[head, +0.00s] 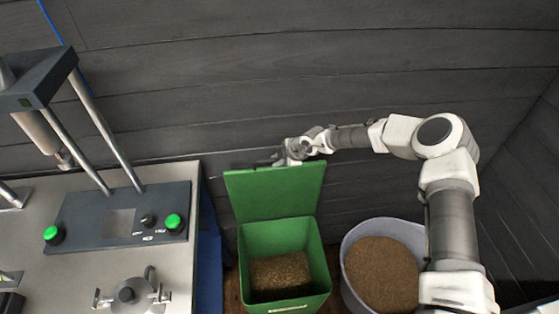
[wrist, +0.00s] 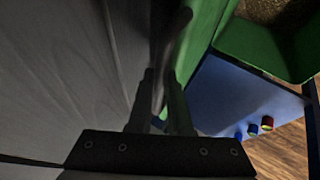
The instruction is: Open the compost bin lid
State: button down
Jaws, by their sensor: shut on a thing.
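The green compost bin (head: 318,262) stands on the floor in the middle of the head view, with brown grainy matter inside. Its green lid (head: 275,192) is open and stands raised at the back of the bin, close to the wall. My gripper (head: 274,159) is at the lid's top edge. In the wrist view, the fingers of my gripper (wrist: 165,88) are close together along the edge of the lid (wrist: 205,28) and shut on it. The exact contact is dark and partly hidden. The bin (wrist: 262,48) also shows at upper right there.
A round pale tub (head: 350,243) of brown grain stands right of the bin. A metal-topped bench (head: 75,275) with a dark machine (head: 120,213) is at left. A dark plank wall (head: 250,75) is close behind the lid. Wood floor shows beside the bin.

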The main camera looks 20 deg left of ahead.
dwell(0.3)
jog(key=c, duration=0.8)
grip_release()
jog(key=shift+c, duration=0.2)
jog(key=shift+f, duration=0.1)
jog(key=shift+s+d, duration=0.1)
jog(key=v, duration=1.7)
jog(key=shift+r, duration=0.35)
